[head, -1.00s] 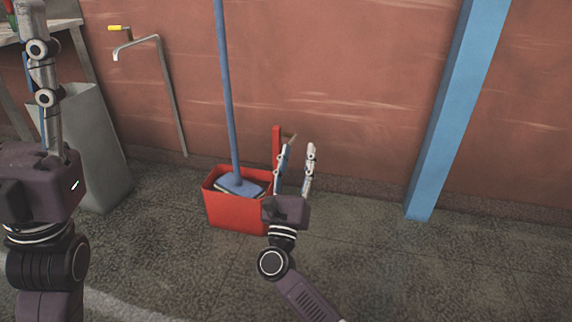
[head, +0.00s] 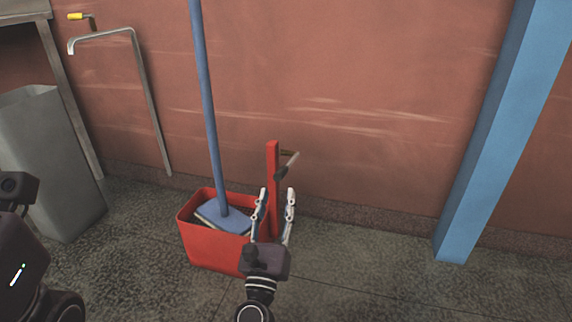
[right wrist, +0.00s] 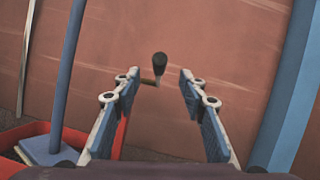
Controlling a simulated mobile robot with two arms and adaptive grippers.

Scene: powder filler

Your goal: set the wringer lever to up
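The wringer lever (head: 289,163) has a dark grip and a light rod, and sits high on the red post (head: 273,160) of the red mop bucket (head: 212,248). In the right wrist view its dark knob (right wrist: 159,63) stands ahead, between the fingertips in the picture and beyond them. My right gripper (head: 277,194) is open and empty, in front of the post and below the lever. It also shows open in the right wrist view (right wrist: 159,77). Only the dark body of my left gripper shows at the left edge; its fingers are out of frame.
A blue-handled mop (head: 207,110) stands in the bucket. A grey bin (head: 55,160) and a bent pipe with a yellow-handled tap (head: 150,95) are at left. A blue pillar (head: 490,150) is at right. The floor between bucket and pillar is clear.

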